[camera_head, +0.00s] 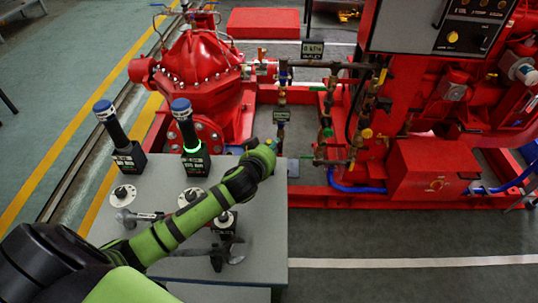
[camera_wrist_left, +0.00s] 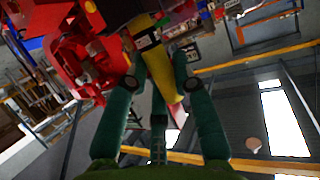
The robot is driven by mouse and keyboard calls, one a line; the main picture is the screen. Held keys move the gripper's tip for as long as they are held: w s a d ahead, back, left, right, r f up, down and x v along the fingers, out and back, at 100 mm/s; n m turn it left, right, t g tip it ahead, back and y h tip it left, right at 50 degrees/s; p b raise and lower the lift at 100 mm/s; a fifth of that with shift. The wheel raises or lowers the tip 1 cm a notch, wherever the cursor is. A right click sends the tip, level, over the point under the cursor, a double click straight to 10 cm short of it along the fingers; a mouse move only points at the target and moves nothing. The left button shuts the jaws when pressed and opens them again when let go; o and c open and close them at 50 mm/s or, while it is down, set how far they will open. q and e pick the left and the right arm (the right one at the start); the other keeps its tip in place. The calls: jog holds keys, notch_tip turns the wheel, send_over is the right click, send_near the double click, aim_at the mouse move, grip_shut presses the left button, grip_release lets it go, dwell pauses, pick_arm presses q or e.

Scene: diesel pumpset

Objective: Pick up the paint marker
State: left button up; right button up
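My left arm reaches over the grey table, and my left gripper (camera_head: 275,147) is at its far right corner, small and partly hidden by the wrist. A yellow tapering shape (camera_wrist_left: 165,80) shows in that gap. I cannot tell whether it is the paint marker, or whether it is held or lies behind the fingers. I cannot make out a paint marker for certain in the head view. My right gripper is not in view.
The grey table (camera_head: 262,220) carries two black posts with blue tops (camera_head: 103,107) (camera_head: 182,107), white discs (camera_head: 122,195) and metal tools (camera_head: 140,216). The red pumpset (camera_head: 205,60) with pipes and valves stands behind. Floor at the right front is clear.

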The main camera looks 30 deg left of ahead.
pick_arm(q)
notch_tip(320, 180, up, 10)
jog(key=shift+r, duration=0.1)
dwell(0.5)
dwell(0.4)
